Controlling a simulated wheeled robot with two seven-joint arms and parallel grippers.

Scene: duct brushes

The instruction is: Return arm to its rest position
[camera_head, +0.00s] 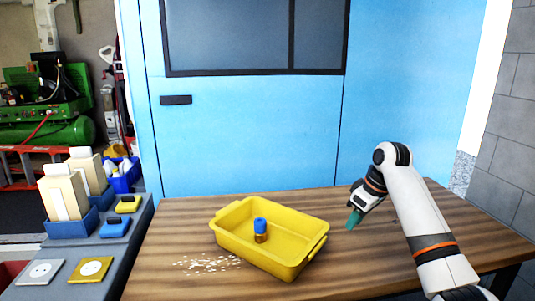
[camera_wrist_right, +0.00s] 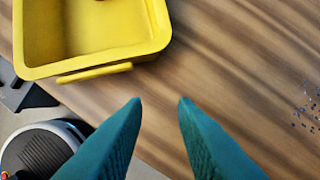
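My right arm comes in from the right of the head view. Its gripper (camera_head: 354,219) has teal fingers and hangs above the wooden table, to the right of the yellow tray and apart from it. In the right wrist view the gripper's two fingertips (camera_wrist_right: 160,102) stand apart with nothing between them. My left arm and gripper do not show.
The yellow tray (camera_head: 232,243) stands on the wooden table (camera_head: 175,223) with a blue-topped brush-like item (camera_head: 260,228) inside. White bits (camera_head: 207,264) lie left of it. A grey side bench (camera_head: 124,239) holds blue bins and small boxes.

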